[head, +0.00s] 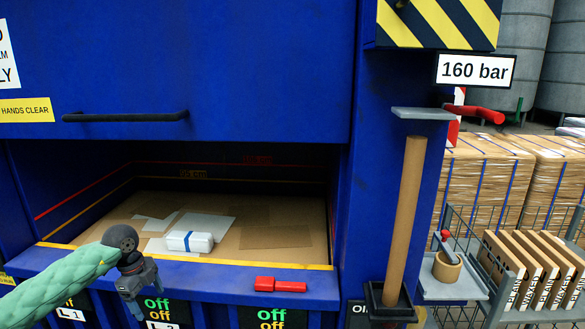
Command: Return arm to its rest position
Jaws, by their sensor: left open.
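My left arm comes in from the lower left in a green padded sleeve. My left gripper (138,303) hangs from its dark wrist, pointing down, in front of the blue machine's lower panel. It is open, and I see nothing between its fingers. My right gripper is not in the head view.
The blue machine (180,70) has an open chamber holding a white package with a blue band (190,241) on cardboard. A cardboard tube (405,220) stands to the right. A wire cart (500,290) holds labelled boards.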

